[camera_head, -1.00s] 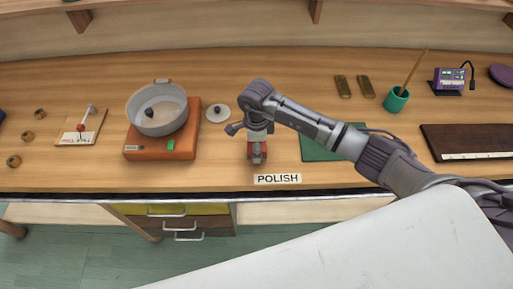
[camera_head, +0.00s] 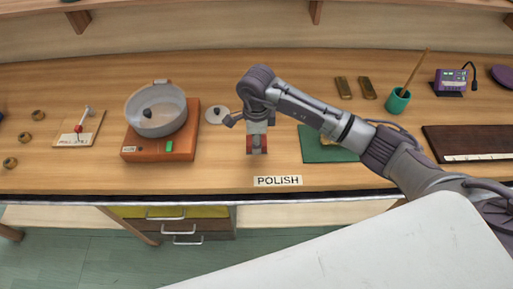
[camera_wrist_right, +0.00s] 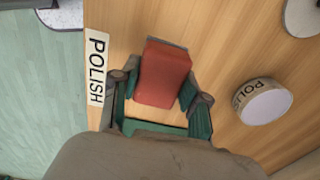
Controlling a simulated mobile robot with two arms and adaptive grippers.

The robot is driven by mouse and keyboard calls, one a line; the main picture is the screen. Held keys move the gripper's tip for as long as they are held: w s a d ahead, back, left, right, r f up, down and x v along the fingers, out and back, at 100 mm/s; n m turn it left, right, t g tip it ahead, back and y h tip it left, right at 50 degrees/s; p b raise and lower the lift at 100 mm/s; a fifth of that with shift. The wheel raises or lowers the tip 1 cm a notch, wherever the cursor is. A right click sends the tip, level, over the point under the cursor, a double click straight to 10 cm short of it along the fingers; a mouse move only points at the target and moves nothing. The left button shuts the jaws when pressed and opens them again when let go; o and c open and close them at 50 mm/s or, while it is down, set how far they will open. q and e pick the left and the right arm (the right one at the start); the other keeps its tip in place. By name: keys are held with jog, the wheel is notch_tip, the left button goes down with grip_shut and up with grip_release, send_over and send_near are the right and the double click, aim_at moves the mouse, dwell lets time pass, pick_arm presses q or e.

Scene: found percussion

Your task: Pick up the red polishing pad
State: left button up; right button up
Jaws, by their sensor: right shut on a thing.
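The red polishing pad (camera_head: 250,146) is a small red block near the front of the wooden bench, left of and behind the POLISH card (camera_head: 278,181). My right gripper (camera_head: 257,142) comes down over it from above and is shut on it. In the right wrist view the red pad (camera_wrist_right: 163,75) sits between the two green-grey fingers of my right gripper (camera_wrist_right: 163,90). The pad seems a little above the bench. My left gripper is in neither view.
A green mat (camera_head: 315,152) lies to the right, partly under my arm. The wrist view shows a round POLISH tin (camera_wrist_right: 265,102). A green cup (camera_head: 397,101) stands farther back.

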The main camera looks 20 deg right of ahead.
jog(key=s+d+r+b, duration=0.3)
jog(key=s+d+r, duration=0.2)
jog(key=d, duration=0.5)
jog(key=shift+d+r+b, duration=0.3)
jog(key=shift+r+b, duration=0.1)
jog(key=shift+r, duration=0.8)
